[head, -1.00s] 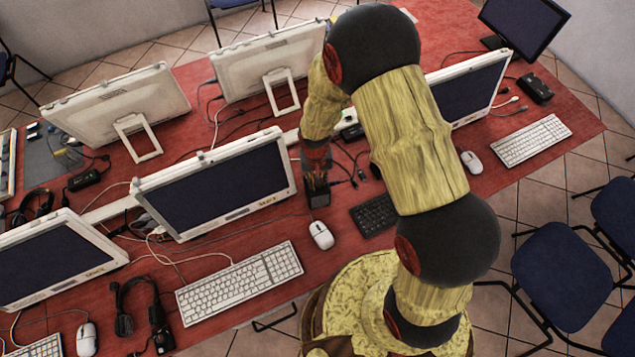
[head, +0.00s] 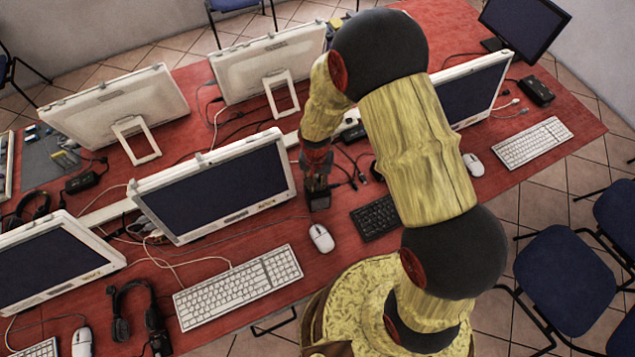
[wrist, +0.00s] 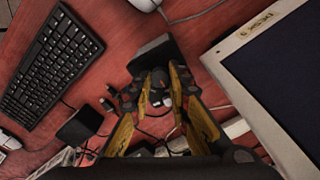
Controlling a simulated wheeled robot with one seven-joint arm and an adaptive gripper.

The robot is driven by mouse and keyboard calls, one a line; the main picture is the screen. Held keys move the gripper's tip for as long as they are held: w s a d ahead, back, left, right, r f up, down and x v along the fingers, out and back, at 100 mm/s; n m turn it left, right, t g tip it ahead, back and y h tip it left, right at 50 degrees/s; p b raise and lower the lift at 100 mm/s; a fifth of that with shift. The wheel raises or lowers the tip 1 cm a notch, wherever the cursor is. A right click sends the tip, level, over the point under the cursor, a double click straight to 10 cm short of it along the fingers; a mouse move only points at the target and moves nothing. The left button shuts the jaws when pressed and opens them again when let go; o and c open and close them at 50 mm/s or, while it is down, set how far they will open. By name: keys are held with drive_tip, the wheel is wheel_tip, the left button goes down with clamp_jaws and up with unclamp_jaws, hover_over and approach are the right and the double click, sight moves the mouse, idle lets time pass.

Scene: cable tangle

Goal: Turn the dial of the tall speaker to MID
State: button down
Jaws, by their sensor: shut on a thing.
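The tall speaker (head: 320,201) is a small dark box standing on the red table, right of the middle monitor. In the wrist view its dark body (wrist: 153,48) shows just beyond the fingertips. My gripper (head: 317,184) comes down onto its top from above. In the wrist view my gripper (wrist: 158,84) has its yellow-and-black fingers closed in around a small dark dial (wrist: 157,98). The fingers hide much of the dial. Its pointer and any MID mark cannot be read.
A monitor (head: 215,188) stands close on the left. A white mouse (head: 321,238) lies in front of the speaker and a black keyboard (head: 375,217) to its right. Cables and a dark box (wrist: 80,125) lie close by. A white keyboard (head: 238,287) is front left.

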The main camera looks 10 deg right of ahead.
sight(316, 186)
drive_tip(key=c, duration=1.7)
unclamp_jaws()
drive_tip(key=shift+o, duration=0.3)
wheel_tip(316, 186, up, 12)
drive_tip(key=shift+a, duration=0.15)
drive_tip(key=shift+w, duration=0.1)
